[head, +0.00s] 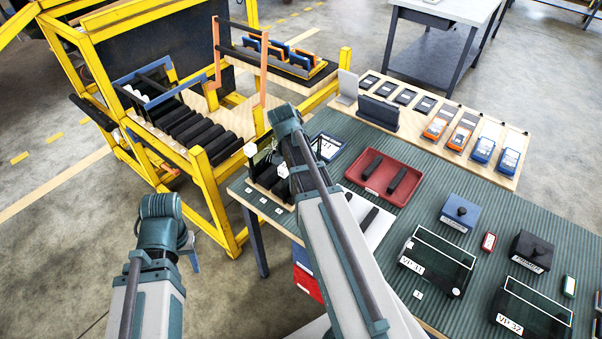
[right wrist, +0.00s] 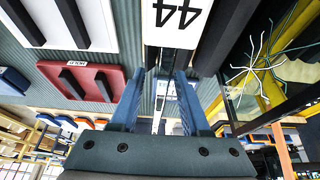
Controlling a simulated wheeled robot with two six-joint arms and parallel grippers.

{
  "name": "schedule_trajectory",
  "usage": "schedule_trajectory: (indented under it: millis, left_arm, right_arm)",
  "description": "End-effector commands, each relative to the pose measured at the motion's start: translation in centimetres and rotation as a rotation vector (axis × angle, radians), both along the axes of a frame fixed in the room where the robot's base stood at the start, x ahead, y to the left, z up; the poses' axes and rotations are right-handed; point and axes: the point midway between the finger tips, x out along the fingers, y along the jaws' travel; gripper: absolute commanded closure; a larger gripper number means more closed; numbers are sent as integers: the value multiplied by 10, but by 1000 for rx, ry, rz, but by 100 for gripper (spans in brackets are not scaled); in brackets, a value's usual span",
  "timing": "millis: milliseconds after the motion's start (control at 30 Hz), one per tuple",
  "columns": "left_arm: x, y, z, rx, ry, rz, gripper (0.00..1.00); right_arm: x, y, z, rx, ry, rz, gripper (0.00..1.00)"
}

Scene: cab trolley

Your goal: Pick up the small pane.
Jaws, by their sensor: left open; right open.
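My right gripper (right wrist: 160,90) is open in the right wrist view, its two blue fingers apart. A thin pale upright strip (right wrist: 157,122) shows between them; it may be the small pane seen nearly edge-on, but I cannot tell. In the head view my right arm reaches over a small dark rack (head: 283,192) at the table's left corner and hides much of it and the gripper. A white card marked 44 (right wrist: 178,18) lies just beyond the fingertips. My left gripper (head: 191,254) is mostly hidden below its wrist, off the table, over the floor.
A red tray (head: 403,166) with two black bars lies right of the rack and also shows in the wrist view (right wrist: 52,72). Two dark labelled frames (head: 437,262) (head: 532,310) lie on the green mat. A yellow trolley (head: 203,180) stands left of the table.

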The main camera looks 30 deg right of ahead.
Motion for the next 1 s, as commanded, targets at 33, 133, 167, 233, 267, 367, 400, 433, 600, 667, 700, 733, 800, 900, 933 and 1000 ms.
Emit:
schedule_trajectory:
  millis: [33,133,167,233,267,367,400,433,600,667,700,733,800,900,933,1000]
  left_arm:
    - [0,0,1,0,0,0,50]
    - [0,0,1,0,0,0,50]
    - [0,0,1,0,0,0,50]
    - [0,0,1,0,0,0,50]
    - [0,0,1,0,0,0,50]
    - [0,0,-1,0,0,0,50]
    - [0,0,-1,0,0,0,50]
    - [0,0,-2,0,0,0,50]
    - [0,0,-4,0,0,0,50]
    - [0,0,-4,0,0,0,50]
    - [0,0,-4,0,0,0,50]
    - [0,0,-4,0,0,0,50]
    - [0,0,-4,0,0,0,50]
    - [0,0,-4,0,0,0,50]
    - [0,0,-4,0,0,0,50]
    - [0,0,-4,0,0,0,50]
  right_arm:
    - [0,0,1,0,0,0,54]
    - [0,0,1,0,0,0,54]
    - [0,0,1,0,0,0,54]
    - [0,0,1,0,0,0,54]
    - [0,0,1,0,0,0,54]
    - [0,0,-1,0,0,0,54]
    - [0,0,-1,0,0,0,54]
    - [0,0,-2,0,0,0,54]
    - [0,0,-4,0,0,0,54]
    - [0,0,-4,0,0,0,54]
    - [0,0,-4,0,0,0,54]
    - [0,0,-4,0,0,0,54]
    - [0,0,-4,0,0,0,54]
    - [0,0,-4,0,0,0,54]
    - [0,0,-4,0,0,0,59]
    - [0,0,-4,0,0,0,72]
